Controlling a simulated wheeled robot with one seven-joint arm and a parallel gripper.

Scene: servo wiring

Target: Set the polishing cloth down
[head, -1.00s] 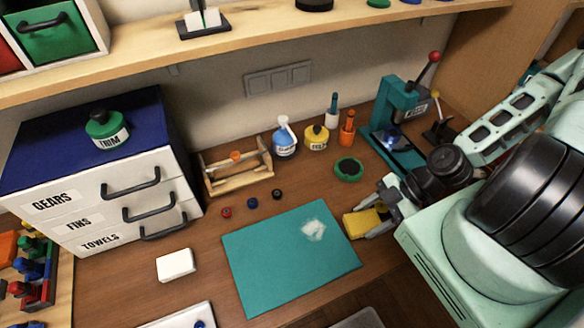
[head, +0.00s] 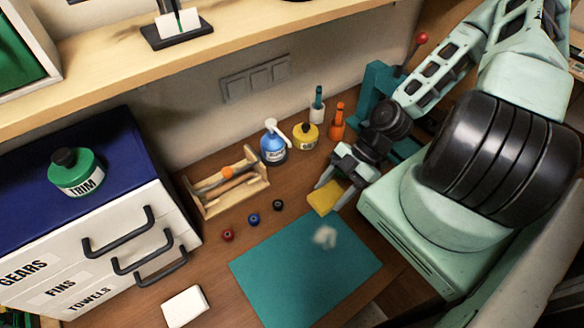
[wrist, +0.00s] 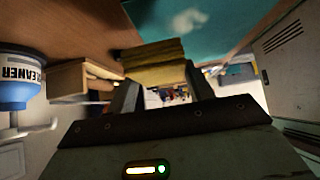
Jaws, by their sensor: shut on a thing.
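The yellow polishing cloth (head: 325,198) is in my gripper (head: 336,186), at the upper right edge of the teal mat (head: 290,275) in the head view. In the wrist view the folded cloth (wrist: 155,62) sits between the two fingers (wrist: 160,92). The gripper is shut on the cloth. The cloth appears a little above the table; I cannot tell whether it touches anything. A whitish smudge (head: 325,237) lies on the mat, just below the cloth in the picture.
A wooden tool caddy (head: 235,200), a blue cleaner bottle (head: 274,145) and a yellow jar (head: 306,136) stand behind. Small red, blue and black parts (head: 253,219) lie left of the mat. A white block (head: 185,306) lies near the drawers (head: 110,260). Most of the mat is clear.

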